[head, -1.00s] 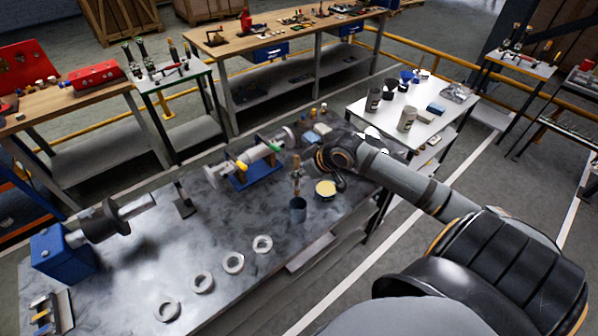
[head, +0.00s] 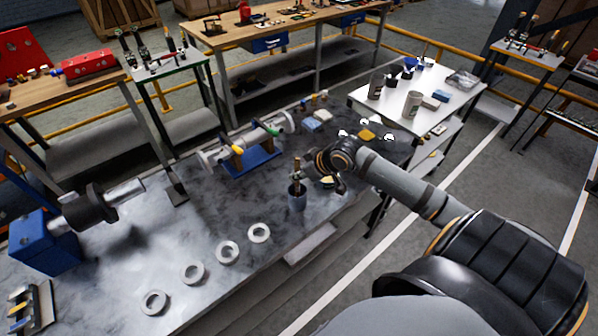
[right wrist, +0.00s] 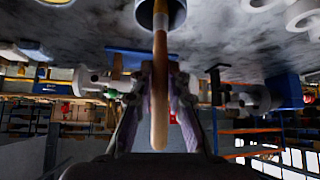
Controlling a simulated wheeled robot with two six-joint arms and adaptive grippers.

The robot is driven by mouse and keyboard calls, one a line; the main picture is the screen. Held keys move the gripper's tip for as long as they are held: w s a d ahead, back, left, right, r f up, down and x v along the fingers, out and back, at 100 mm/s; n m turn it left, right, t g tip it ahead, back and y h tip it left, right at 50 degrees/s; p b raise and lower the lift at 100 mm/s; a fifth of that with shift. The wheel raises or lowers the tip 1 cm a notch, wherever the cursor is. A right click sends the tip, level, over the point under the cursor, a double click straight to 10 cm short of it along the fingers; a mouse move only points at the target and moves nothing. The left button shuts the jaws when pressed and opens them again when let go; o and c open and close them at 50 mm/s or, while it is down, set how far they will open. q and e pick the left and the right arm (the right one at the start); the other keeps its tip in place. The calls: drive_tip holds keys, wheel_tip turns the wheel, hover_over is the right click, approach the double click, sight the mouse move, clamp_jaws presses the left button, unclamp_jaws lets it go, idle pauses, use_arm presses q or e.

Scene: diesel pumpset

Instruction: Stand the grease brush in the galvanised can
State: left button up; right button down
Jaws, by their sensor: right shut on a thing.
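The galvanised can (head: 297,203) stands upright on the dark metal bench near its front edge. The grease brush (head: 297,168) is upright, with its lower end inside the can's mouth and its handle rising above the rim. My right gripper (head: 308,177) comes in from the right and is shut on the brush. In the right wrist view, the fingers (right wrist: 160,76) close around the brush's wooden handle (right wrist: 160,112). The brush's head end goes into the mouth of the can (right wrist: 150,14), so the bristles are hidden. My left gripper is out of view.
A round tin with yellow contents (head: 327,182) is partly hidden behind my right gripper. A shaft assembly on a blue stand (head: 250,163) lies behind the can. Several metal rings (head: 228,253) lie along the front. The bench's left middle is clear.

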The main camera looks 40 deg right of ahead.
drive_tip(key=shift+f+b, duration=0.3)
drive_tip(key=shift+f, duration=0.45)
drive_tip(key=c, duration=1.3)
unclamp_jaws()
drive_tip(key=shift+o, duration=0.2)
wheel_tip(320, 180, up, 10)
